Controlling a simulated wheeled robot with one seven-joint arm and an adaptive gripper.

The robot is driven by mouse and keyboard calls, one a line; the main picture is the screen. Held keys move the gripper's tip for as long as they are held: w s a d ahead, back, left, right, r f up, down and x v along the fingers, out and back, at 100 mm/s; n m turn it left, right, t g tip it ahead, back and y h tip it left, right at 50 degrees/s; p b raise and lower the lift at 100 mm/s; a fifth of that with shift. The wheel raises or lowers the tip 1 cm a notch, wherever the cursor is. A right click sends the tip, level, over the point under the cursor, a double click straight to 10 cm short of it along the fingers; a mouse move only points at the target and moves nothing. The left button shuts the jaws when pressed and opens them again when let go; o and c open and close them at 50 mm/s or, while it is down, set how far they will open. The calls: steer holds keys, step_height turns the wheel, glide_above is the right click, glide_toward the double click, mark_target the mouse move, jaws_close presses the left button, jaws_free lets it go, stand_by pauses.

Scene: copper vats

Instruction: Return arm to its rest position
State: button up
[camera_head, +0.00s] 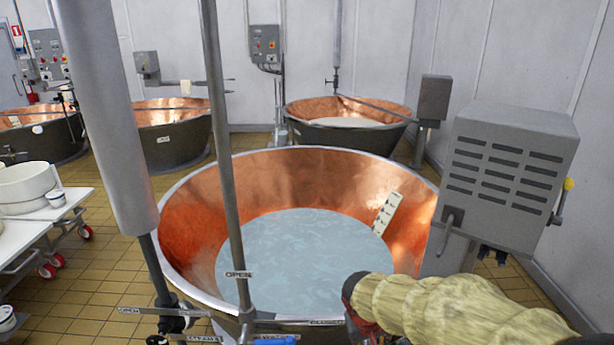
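My arm shows at the lower right, wrapped in a ribbed beige sleeve (450,308). A dark and red part of my arm (352,300) shows at the sleeve's left end, in front of the near vat's rim. No gripper fingers can be made out in this view. The arm lies low across the front of a large copper vat (185,215), which is partly filled with pale bluish liquid (300,250). I cannot tell whether the arm touches the vat's rim.
A grey vented box (510,160) stands right of the near vat. A vertical pole (222,130) and a thick grey column (105,110) rise at its left front. A white-topped cart (30,230) is at left. More copper vats stand behind. Tiled floor (110,270) is open between cart and vat.

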steer(key=s+d+r+t+y+b, duration=0.1)
steer(key=s+r+b, duration=0.1)
steer(key=s+r, duration=0.4)
steer(key=s+d+r+m+t+y+b, duration=0.1)
steer(key=s+r, duration=0.6)
steer(key=s, duration=0.7)
steer(key=shift+d+r+t+b, duration=0.15)
steer(key=shift+d+t+b, duration=0.2)
steer(key=shift+t+b, duration=0.3)
